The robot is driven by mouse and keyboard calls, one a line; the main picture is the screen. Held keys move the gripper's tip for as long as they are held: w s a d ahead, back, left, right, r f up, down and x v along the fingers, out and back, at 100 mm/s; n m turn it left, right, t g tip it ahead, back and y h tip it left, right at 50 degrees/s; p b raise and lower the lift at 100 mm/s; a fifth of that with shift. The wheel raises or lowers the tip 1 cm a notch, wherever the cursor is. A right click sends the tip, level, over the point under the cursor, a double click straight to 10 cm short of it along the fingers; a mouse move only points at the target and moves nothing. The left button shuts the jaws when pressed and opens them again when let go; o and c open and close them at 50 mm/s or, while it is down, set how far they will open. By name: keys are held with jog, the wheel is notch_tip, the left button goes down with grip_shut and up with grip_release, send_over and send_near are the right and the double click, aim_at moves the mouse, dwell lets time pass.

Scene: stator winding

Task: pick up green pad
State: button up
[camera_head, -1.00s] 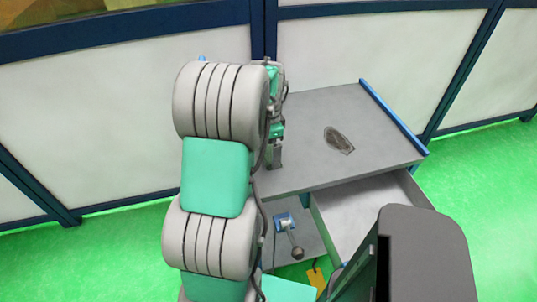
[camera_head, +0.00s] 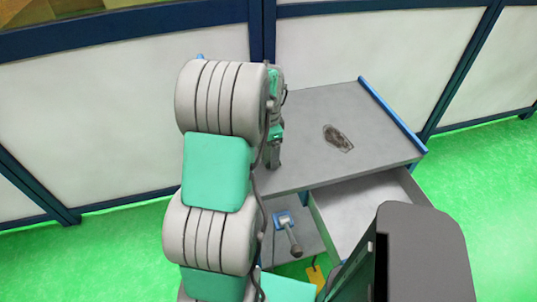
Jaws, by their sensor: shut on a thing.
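My gripper (camera_head: 274,163) is a dark shape hanging over the left part of the grey cart top (camera_head: 310,120), beyond my arm. Its fingers look closed together. It is seen from the side and partly behind my arm, and what it holds is too small or hidden to make out. No separate green pad can be told apart on the cart top.
A drawer (camera_head: 370,205) stands open under the cart top. A blue rail (camera_head: 393,115) lines the cart's right edge. White wall panels stand behind. The right half of the cart top is mostly clear.

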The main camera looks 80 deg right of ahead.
aim_at(269, 152)
jog(key=shift+r, duration=0.15)
jog(key=shift+r, duration=0.25)
notch_tip(269, 152, up, 3)
jog(key=shift+s+f+b, duration=0.15)
jog(key=shift+b, duration=0.35)
jog(key=a+r, duration=0.1)
jog(key=s+a+r, duration=0.1)
jog(key=r, duration=0.1)
jog(key=s+r, duration=0.1)
jog(key=shift+s+a+r+b, duration=0.15)
jog(key=shift+s+a+b, duration=0.05)
jog(key=shift+a+b, duration=0.2)
jog(key=s+a+r+b, duration=0.1)
jog(key=s+a+r, duration=0.4)
jog(key=s+a, duration=0.1)
jog(key=shift+s+a+r, duration=0.15)
jog(key=shift+s+a, duration=0.15)
jog(key=shift+a, duration=0.55)
